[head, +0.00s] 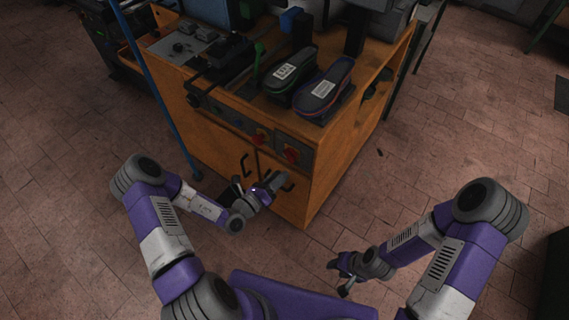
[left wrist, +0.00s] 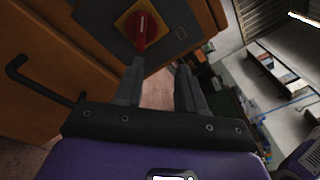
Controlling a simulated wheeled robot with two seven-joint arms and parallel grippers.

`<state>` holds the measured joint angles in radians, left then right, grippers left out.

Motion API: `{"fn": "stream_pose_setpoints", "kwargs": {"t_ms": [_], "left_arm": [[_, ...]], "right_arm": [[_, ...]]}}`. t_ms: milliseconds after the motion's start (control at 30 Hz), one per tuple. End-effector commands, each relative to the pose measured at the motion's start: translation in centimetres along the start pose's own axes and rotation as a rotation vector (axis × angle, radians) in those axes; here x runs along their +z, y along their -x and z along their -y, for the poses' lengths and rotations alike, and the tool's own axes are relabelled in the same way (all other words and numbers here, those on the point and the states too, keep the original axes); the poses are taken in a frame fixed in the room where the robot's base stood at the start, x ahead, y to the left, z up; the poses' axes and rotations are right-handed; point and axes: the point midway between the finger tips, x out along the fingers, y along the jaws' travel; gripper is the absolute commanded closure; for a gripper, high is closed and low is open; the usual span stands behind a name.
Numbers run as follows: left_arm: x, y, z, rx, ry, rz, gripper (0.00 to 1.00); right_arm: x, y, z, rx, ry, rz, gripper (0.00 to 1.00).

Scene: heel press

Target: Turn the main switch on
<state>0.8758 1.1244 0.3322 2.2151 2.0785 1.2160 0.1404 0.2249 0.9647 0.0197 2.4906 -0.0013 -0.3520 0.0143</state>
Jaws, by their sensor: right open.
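A red rotary switch (head: 291,155) on a yellow plate sits at the right end of the dark front panel of the orange cabinet. It also shows large in the left wrist view (left wrist: 141,28), just beyond the left fingertips, its red handle roughly upright in that picture. My left gripper (head: 277,182) is in front of the cabinet, below the panel. In the left wrist view its two fingers (left wrist: 160,72) are apart with nothing between them. My right gripper (head: 338,276) is open and empty, low over the floor, away from the cabinet.
A second red control (head: 260,138) sits left of the switch on the panel. Dark door handles stick out below; one shows in the left wrist view (left wrist: 40,85). Two shoe soles (head: 322,90) lie on the cabinet top (head: 345,125).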

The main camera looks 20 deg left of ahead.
Motion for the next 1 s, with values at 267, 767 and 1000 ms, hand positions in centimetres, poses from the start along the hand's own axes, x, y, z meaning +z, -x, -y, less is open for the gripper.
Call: {"fn": "stream_pose_setpoints", "kwargs": {"t_ms": [267,767,1000], "left_arm": [[1.7,-1.4,-2.6,0.079,0.032,0.093,0.61],[2.2,-7.2,-2.9,0.078,0.032,0.088,0.61],[2.2,-7.2,-2.9,0.077,0.032,0.088,0.61]], "right_arm": [[-0.1,-0.9,-0.3,0.0,0.0,0.0,0.57],[-0.1,-2.4,-0.9,0.0,0.0,0.0,0.57],[-0.1,-2.3,-0.9,0.0,0.0,0.0,0.57]]}}
